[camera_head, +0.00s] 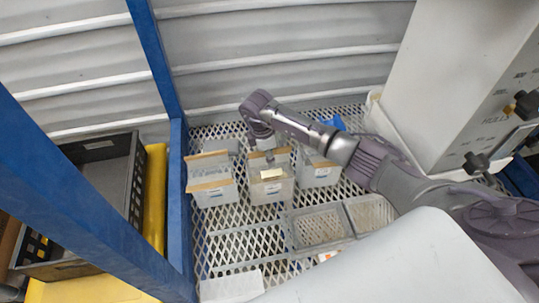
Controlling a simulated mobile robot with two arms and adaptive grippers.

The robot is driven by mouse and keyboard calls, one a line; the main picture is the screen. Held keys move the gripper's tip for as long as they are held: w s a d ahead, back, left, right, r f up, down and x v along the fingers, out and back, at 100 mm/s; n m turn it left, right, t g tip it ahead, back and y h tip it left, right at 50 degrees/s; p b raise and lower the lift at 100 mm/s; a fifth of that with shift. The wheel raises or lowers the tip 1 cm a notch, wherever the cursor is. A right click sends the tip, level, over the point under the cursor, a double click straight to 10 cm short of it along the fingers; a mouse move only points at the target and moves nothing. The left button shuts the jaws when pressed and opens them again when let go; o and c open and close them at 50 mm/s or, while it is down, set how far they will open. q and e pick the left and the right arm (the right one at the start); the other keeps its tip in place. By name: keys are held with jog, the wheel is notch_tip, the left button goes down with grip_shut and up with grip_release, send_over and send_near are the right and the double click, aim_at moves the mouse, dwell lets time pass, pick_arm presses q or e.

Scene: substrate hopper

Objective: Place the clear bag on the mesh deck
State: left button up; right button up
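Several clear, box-shaped bags with tan upper edges and small labels stand in a row on the white mesh deck (222,248). The left bag (213,192), the middle bag (271,190) and the right bag (321,175) show best; I cannot tell which one the task means. My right arm reaches in from the right. My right gripper (270,160) points down at the top of the middle bag, over its opening or rim. Its fingers are too small and partly hidden to show whether they grip the bag. My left gripper is not in view.
Empty clear trays (318,228) lie on the deck in front of the bags. A large grey-white machine (450,85) stands at the right. Blue posts (178,200) edge the deck at left, beside a black crate (105,175). Bare mesh shows at the front left.

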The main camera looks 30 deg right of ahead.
jog(key=r+p, duration=0.3)
jog(key=r, duration=0.1)
jog(key=a+r+p, duration=0.1)
jog(key=r+p, duration=0.2)
jog(key=r, duration=0.1)
jog(key=a+r+p, duration=0.1)
jog(key=r+p, duration=0.2)
jog(key=r, duration=0.1)
jog(key=shift+w+p, duration=0.15)
jog(key=shift+p, duration=0.25)
jog(key=shift+d+f, duration=0.1)
